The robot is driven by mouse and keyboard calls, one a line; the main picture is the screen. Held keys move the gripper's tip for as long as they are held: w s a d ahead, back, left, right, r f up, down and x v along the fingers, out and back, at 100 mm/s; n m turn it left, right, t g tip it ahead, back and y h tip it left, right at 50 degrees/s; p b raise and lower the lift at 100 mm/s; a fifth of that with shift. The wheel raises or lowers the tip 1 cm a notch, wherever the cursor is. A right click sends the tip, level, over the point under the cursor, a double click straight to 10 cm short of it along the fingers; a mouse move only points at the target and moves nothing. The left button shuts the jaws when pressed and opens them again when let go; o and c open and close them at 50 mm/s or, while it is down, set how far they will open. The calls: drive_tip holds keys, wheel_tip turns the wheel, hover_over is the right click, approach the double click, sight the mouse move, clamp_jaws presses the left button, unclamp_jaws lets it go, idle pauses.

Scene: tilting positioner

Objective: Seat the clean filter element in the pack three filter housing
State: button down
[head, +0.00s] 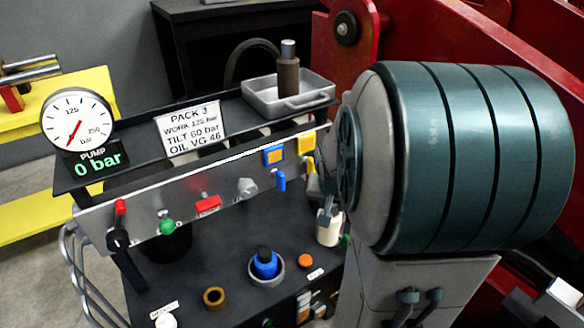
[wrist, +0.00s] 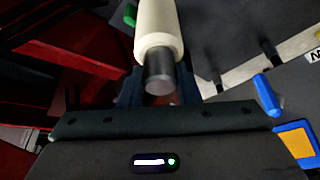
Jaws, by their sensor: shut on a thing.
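The clean filter element (head: 329,230) is a cream cylinder at the right of the bench in the head view. In the wrist view the clean filter element (wrist: 160,32) shows a grey metal end toward me. My gripper (head: 326,208) is shut on it, with dark fingers at both sides in the wrist view. The element looks upright; I cannot tell whether its lower end touches anything. A blue capped part in a grey ring (head: 265,266) stands on the dark bench left of it. I cannot tell which part is the filter housing. A brown used-looking element (head: 288,76) stands in a grey tray (head: 262,108).
A slanted panel (head: 140,212) carries levers, knobs and switches along the bench. The pump gauge (head: 77,120) reads 0 bar beside the PACK 3 sign (head: 190,130). A brown ring (head: 214,297) and an orange button (head: 306,260) are on the bench. Red steelwork (head: 440,40) stands behind.

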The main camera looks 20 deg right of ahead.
drive_tip(key=w+d, duration=0.6)
drive_tip(key=w, duration=0.2)
wheel_tip(320, 180, down, 12)
drive_tip(key=b, duration=0.6)
drive_tip(key=shift+w, duration=0.15)
drive_tip(key=c, duration=0.6)
unclamp_jaws()
drive_tip(key=shift+d, duration=0.1)
drive_tip(key=shift+c, duration=0.2)
drive_tip(key=p+v, duration=0.5)
drive_tip(key=v, duration=0.6)
drive_tip(key=s+a+r+n+g+y, duration=0.1)
drive_tip(key=s+a+r+n, duration=0.1)
drive_tip(key=s+a, duration=0.5)
drive_tip(key=s+a+r+n+g+y, duration=0.1)
drive_tip(key=s+a+n, duration=0.4)
drive_tip(key=a, duration=0.8)
drive_tip(key=s+r, duration=0.1)
drive_tip(key=s, duration=0.2)
drive_tip(key=shift+a+n+y, duration=0.3)
